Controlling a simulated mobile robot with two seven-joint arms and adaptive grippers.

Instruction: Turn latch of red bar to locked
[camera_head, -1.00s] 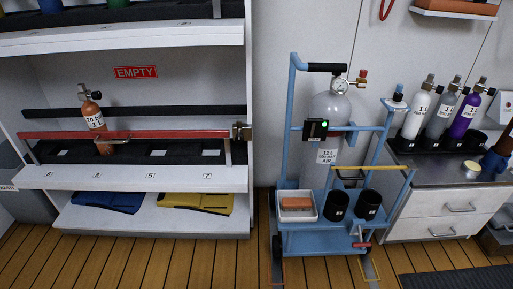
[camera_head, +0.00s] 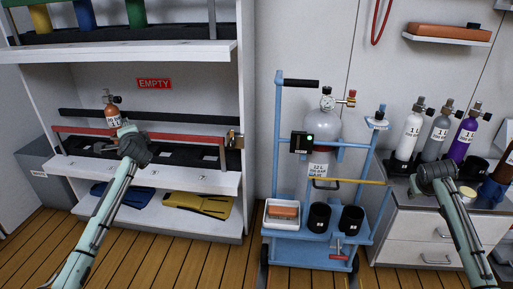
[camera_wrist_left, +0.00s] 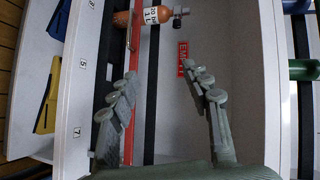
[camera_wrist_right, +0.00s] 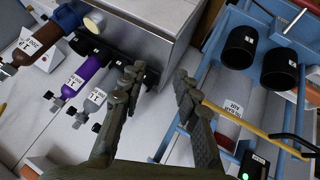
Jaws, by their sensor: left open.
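The red bar (camera_head: 180,135) runs across the front of the shelf rack's middle bay, in front of an orange cylinder (camera_head: 112,116). My left gripper (camera_head: 128,133) is in front of the bar, left of the latch. In the left wrist view its fingers (camera_wrist_left: 160,75) are spread and empty, with the red bar (camera_wrist_left: 128,148) behind the left finger. The latch is out of that view. My right gripper (camera_wrist_right: 157,76) is open and empty by the counter at right.
A blue cart (camera_head: 315,250) with a large grey cylinder (camera_head: 322,128) stands right of the rack. Several small cylinders stand on the counter (camera_head: 410,196) at far right. Floor (camera_head: 200,262) is clear between the arms, before the rack.

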